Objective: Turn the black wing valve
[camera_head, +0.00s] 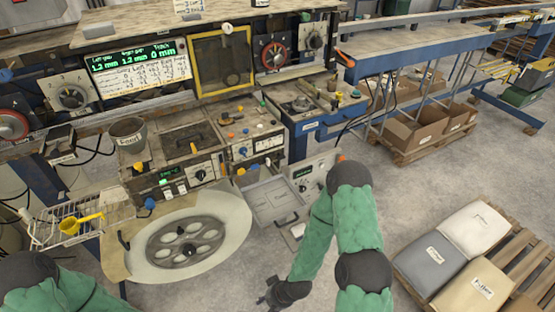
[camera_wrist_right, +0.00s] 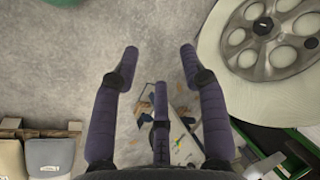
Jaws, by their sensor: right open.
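I cannot pick out a black wing valve with certainty. A dark wing-shaped knob (camera_head: 72,97) sits on a pale dial plate at the left of the upright panel, and a similar knob (camera_head: 315,41) sits at its right. My right gripper (camera_head: 273,293) hangs low over the floor at the bottom of the head view, well away from both knobs. In the right wrist view my right gripper (camera_wrist_right: 159,55) has its fingers spread with nothing between them. My left arm shows only at the bottom left; its gripper is out of the picture.
A large pale reel (camera_head: 190,243) stands in front of the bench, and also shows in the right wrist view (camera_wrist_right: 222,62). A wire basket (camera_head: 72,222) is at the left. A pallet with sacks (camera_head: 475,228) lies at the right. The floor between is clear.

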